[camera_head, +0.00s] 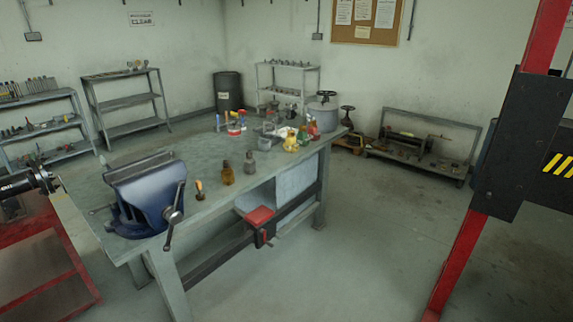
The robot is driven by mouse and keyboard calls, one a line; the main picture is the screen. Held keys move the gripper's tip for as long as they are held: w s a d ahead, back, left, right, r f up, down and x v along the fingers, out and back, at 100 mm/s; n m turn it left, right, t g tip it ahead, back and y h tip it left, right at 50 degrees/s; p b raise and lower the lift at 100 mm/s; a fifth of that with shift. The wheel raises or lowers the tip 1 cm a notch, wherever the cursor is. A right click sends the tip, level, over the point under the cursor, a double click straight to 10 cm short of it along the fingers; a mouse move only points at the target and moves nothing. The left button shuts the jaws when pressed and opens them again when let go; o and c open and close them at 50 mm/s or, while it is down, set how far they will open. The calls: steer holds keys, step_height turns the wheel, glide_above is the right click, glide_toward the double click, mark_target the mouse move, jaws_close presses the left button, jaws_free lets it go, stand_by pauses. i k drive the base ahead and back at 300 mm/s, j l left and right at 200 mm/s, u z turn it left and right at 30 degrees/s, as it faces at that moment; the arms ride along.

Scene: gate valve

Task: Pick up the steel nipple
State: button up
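I cannot make out the steel nipple for certain; small items on the workbench (205,150) and shelves are too small to tell apart. A dark jointed part at the left edge looks like my gripper (50,180). It is beside the bench's near left end, left of the blue vise (148,198). Its fingers are too small and dark to show whether they are open or shut, and I see nothing clearly held in it.
A red and black post (520,145) rises at the right. A red cart (45,262) is at lower left. The floor right of the bench is clear.

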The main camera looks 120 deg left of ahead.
mark_target(249, 162)
steer(key=u, duration=4)
steer(key=i+u, duration=0.2)
